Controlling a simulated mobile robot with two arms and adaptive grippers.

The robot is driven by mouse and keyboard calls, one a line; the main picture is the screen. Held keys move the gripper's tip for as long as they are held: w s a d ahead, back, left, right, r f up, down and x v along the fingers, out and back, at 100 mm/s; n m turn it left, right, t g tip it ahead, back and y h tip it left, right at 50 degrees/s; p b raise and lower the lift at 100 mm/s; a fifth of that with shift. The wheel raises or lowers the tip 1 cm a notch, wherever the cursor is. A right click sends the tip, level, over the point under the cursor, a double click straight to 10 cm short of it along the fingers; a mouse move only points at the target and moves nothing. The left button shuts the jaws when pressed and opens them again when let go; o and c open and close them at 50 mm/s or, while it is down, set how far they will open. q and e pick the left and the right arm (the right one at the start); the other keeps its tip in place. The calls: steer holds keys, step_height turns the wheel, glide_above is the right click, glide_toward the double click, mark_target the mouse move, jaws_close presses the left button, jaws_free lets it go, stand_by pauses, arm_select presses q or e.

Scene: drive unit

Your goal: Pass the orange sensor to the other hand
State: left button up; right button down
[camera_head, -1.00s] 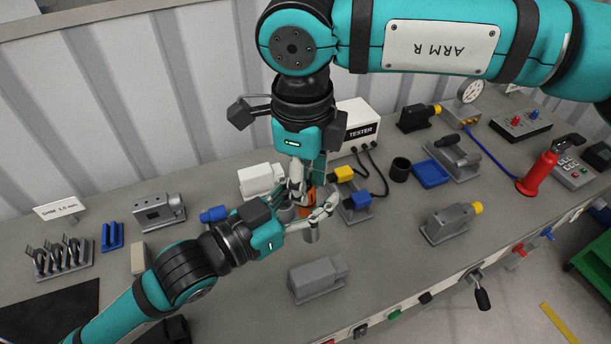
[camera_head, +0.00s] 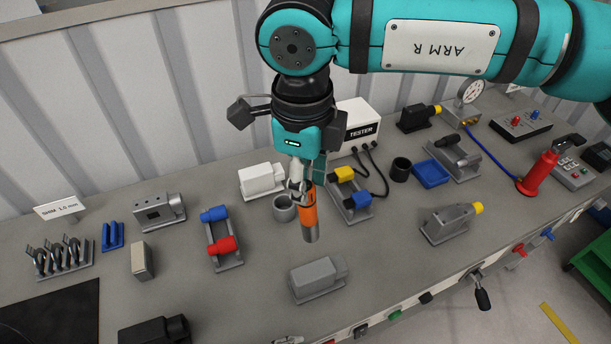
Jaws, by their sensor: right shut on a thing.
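The orange sensor (camera_head: 308,210) hangs upright below my right gripper (camera_head: 301,188), its grey end down, over the middle of the bench. My right gripper is shut on its upper part. Part of the sensor's top is hidden by the fingers. I cannot tell whether its lower end clears the bench.
A grey ring cup (camera_head: 284,208) and a white block (camera_head: 262,180) stand close left of the sensor. A fixture with yellow and blue caps (camera_head: 350,194) stands close right. A grey block (camera_head: 317,278) is in front. The white tester (camera_head: 360,125) stands behind.

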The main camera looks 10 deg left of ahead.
arm_select(q)
steer(key=s+d+f+m+g+y, duration=0.1)
steer(key=s+d+f+m+g, duration=0.25)
steer(key=s+f, duration=0.3)
steer(key=s+d+f+m+g+y, duration=0.1)
steer(key=s+d+f+m+g, duration=0.1)
steer(key=s+d+f+m, duration=0.45)
steer(key=w+a+f+m+y, duration=0.3)
steer(key=a+f+m+y, duration=0.25)
steer(key=a+f, duration=1.25)
steer(key=s+a+f+m+g+y, duration=0.2)
steer(key=s+a+f+m, duration=0.4)
steer(key=a+f+m, duration=0.1)
steer(key=shift+a+f+m, duration=0.3)
steer(key=shift+a+m, duration=0.25)
steer(key=shift+a, duration=0.65)
